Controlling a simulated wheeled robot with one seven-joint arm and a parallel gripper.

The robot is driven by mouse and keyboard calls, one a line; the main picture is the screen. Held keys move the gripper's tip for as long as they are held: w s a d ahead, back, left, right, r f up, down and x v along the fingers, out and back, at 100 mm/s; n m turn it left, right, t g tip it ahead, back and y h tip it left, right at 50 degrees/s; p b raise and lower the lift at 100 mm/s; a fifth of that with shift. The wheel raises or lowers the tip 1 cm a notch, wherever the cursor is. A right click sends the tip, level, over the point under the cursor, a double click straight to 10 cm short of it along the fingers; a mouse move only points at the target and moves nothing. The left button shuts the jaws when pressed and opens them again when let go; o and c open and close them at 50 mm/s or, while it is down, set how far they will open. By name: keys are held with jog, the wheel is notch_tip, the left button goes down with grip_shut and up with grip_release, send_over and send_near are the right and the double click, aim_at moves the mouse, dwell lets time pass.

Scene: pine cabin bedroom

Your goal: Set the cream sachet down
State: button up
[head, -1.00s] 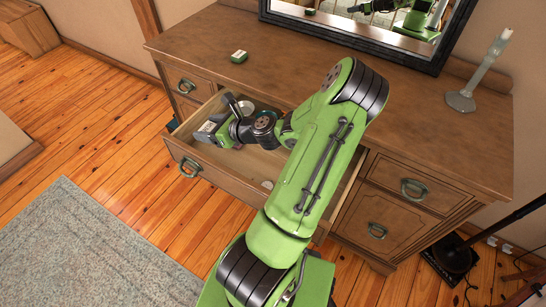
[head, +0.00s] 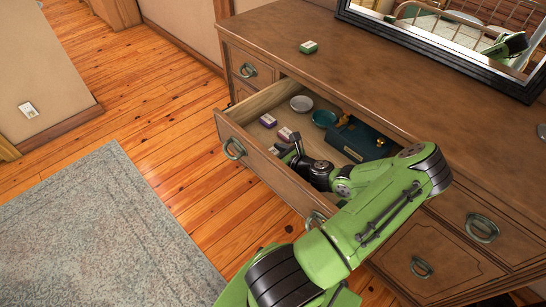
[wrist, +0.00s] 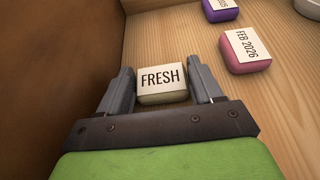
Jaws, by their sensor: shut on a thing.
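The cream sachet (wrist: 162,84), with a white label reading FRESH, sits between the two fingers of my gripper (wrist: 160,76) in the wrist view. The fingers are shut on its sides. It is low inside the open drawer (head: 262,161), close to the drawer's front wall. I cannot tell whether its underside touches the drawer floor. In the head view my gripper (head: 285,150) is down in the drawer, behind its front panel, and the sachet is hard to make out there.
A pink sachet (wrist: 246,52) and a purple sachet (wrist: 221,10) lie on the drawer floor beyond my gripper. A pale dish (head: 301,103), a teal dish (head: 324,118) and a dark teal box (head: 357,140) are further back.

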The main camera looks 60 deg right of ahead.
jog(key=shift+r, duration=0.1)
jog(key=o, duration=1)
jog(key=shift+o, duration=0.2)
jog(key=p+v, duration=0.3)
jog(key=v, duration=0.8)
jog(key=shift+r, duration=0.1)
jog(key=shift+s+a+r, duration=0.1)
jog(key=shift+s, duration=0.4)
